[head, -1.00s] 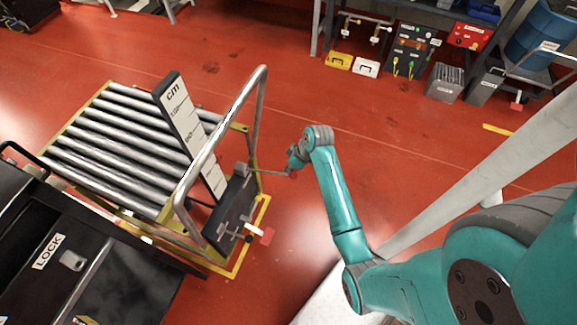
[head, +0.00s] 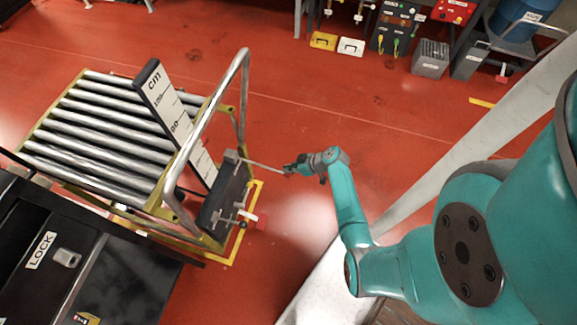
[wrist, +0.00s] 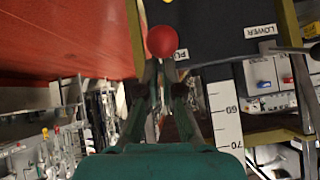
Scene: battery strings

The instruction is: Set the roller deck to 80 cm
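The roller deck (head: 100,125) stands at the left in the head view, with grey rollers in a yellow frame. Its upright cm scale (head: 172,120) shows a mark that looks like 80; the wrist view shows 60 and 70 on the scale (wrist: 227,125). I cannot read the deck's height. A thin pump rod (head: 262,165) reaches from the dark end unit (head: 222,205) to my gripper (head: 288,170). In the wrist view a red ball knob (wrist: 162,41) is just beyond my fingertips (wrist: 160,66), which are close together. Whether they grip its rod is unclear.
A bent grey push rail (head: 235,85) rises beside the scale. A LOWER label (wrist: 260,31) is at the upper right of the wrist view. A black LOCK cabinet (head: 75,258) stands at the lower left. Red floor is open behind my arm.

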